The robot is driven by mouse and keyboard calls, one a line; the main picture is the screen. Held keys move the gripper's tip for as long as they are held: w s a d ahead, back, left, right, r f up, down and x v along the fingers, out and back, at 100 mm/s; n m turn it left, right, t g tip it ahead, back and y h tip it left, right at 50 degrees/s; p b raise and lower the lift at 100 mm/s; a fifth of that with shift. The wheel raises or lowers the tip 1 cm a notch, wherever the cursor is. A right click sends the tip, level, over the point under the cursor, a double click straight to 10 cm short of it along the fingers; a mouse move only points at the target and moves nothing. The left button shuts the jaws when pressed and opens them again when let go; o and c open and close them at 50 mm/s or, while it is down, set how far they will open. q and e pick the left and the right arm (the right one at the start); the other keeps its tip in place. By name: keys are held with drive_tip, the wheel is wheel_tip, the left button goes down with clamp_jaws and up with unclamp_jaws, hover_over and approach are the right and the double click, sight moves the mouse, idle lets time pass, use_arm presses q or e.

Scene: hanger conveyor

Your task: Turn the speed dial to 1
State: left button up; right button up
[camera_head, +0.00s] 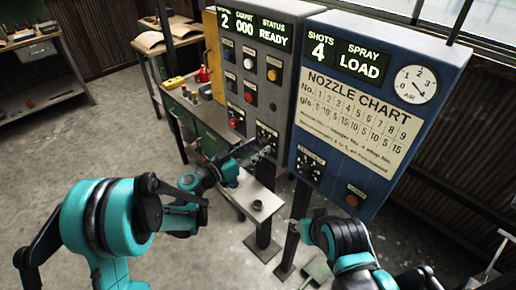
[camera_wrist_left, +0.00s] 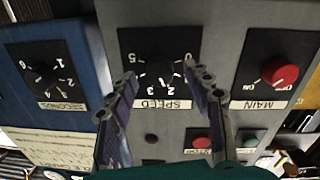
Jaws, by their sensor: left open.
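The speed dial (camera_wrist_left: 160,72) is a black knob on a black plate with white numbers, above a SPEED label in the upside-down left wrist view. My left gripper (camera_wrist_left: 163,80) is open, with one finger toward each side of the dial; contact is not clear. In the head view the left gripper (camera_head: 266,150) reaches the lower part of the grey panel (camera_head: 283,85) and partly covers the dial plate (camera_head: 266,133). The dial's exact pointer setting is too small to read. My right arm's end (camera_head: 302,229) shows low in the head view; its fingers are unclear.
A blue panel (camera_head: 384,190) with a SECONDS dial (camera_wrist_left: 42,70) stands beside the grey one. A red MAIN knob (camera_wrist_left: 280,73) is on the dial's other side. The grey panel's display (camera_head: 252,30) shows 2, 000 and READY. A small ledge (camera_head: 240,196) lies below.

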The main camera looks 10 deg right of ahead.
use_arm(q)
drive_tip(key=shift+w+d, duration=0.2)
drive_tip(key=shift+d, duration=0.15)
drive_tip(key=c, duration=1.2)
drive_tip(key=shift+o, duration=0.2)
drive_tip(key=n+b, duration=0.1)
drive_tip(key=n, duration=0.2)
drive_tip(key=shift+n+b, duration=0.35)
drive_tip(key=shift+n, duration=0.05)
drive_tip(key=n+b, duration=0.1)
drive_tip(key=n, duration=0.4)
